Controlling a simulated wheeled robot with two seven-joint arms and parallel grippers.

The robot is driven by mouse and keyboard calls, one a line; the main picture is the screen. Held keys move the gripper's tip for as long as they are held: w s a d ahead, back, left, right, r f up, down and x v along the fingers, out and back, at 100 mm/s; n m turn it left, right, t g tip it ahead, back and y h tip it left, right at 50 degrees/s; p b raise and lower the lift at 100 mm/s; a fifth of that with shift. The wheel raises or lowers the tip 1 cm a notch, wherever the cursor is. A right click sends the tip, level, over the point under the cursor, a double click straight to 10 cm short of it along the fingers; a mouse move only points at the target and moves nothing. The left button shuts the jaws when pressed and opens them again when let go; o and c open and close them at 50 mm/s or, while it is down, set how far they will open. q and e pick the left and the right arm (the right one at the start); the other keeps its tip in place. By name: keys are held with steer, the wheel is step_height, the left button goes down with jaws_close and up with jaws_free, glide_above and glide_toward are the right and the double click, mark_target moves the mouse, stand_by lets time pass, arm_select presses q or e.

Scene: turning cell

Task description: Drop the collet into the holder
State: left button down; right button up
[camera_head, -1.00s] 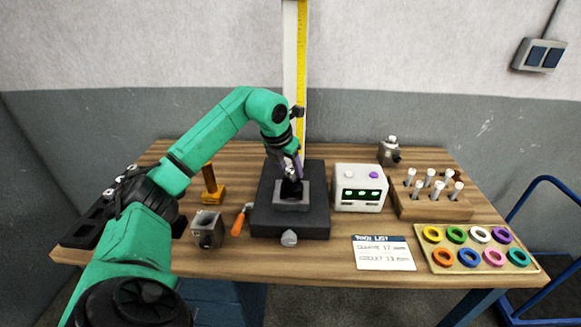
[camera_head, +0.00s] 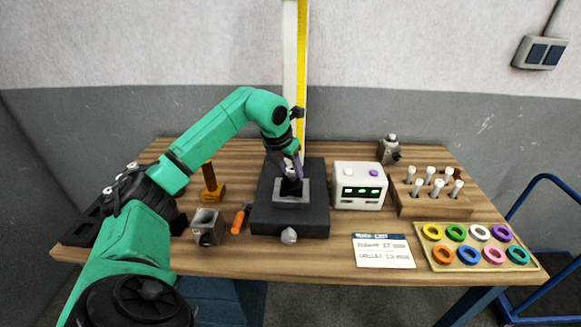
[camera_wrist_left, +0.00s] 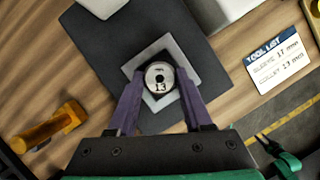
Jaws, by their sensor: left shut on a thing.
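My left gripper (camera_head: 291,176) is over the grey square holder (camera_head: 291,203) on the dark base plate. In the left wrist view its two purple fingers (camera_wrist_left: 160,98) are shut on the collet (camera_wrist_left: 160,77), a round silver piece marked 13. The collet sits over the middle of the square holder (camera_wrist_left: 137,70), with a dark ring around it. I cannot tell how deep it is in the holder. In the head view the collet is hidden by the gripper.
A white box with green displays (camera_head: 360,187) stands right of the base plate (camera_head: 262,222). A wooden rack of several pegs (camera_head: 432,206) and a tray of coloured rings (camera_head: 475,259) are further right.

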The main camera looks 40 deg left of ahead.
arm_select(q)
steer(key=shift+c, duration=1.2)
jaws_free()
steer(key=v, duration=1.4)
steer(key=shift+s+r, duration=0.2)
steer(key=shift+r, duration=0.05)
